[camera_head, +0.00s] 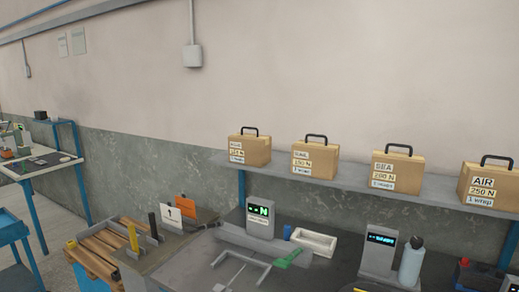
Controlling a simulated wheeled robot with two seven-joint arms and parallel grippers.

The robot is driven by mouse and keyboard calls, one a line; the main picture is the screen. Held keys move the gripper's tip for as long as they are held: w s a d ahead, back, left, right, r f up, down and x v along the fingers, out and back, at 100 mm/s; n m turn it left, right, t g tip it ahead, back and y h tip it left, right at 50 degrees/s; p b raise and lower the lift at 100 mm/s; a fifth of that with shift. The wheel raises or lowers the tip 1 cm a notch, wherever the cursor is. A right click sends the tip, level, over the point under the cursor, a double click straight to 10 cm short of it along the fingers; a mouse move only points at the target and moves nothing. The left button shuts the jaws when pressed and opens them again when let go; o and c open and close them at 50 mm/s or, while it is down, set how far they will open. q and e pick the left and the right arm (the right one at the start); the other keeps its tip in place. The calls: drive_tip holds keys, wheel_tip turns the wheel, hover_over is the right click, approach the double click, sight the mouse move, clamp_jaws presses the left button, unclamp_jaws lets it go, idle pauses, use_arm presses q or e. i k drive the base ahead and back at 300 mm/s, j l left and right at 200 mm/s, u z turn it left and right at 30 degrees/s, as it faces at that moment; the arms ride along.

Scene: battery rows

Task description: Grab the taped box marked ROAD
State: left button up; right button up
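Several tan boxes with black handles stand upright in a row on a grey wall shelf. The leftmost box (250,150) has a small white label whose top word looks like ROAD, though it is too small to read surely. The second box (316,158) has a label that looks like RAIL. The third box (398,172) reads SEA, 200 N. The rightmost box (487,186) reads AIR, 250 N, 1 wrap. Neither of my grippers is in view.
The shelf (345,182) runs above a dark bench holding a left display unit (260,217), a right display unit (379,250), a white tray (314,241), a green-handled tool (288,258) and a bottle (411,262). A wooden pallet (100,246) is at lower left.

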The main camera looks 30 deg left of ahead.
sight(250, 149)
drive_tip(key=j+z, duration=0.15)
drive_tip(key=j, duration=0.45)
drive_tip(key=j+z, duration=0.2)
drive_tip(key=j, duration=0.4)
drive_tip(key=k+j+z, duration=0.15)
drive_tip(key=j, duration=0.45)
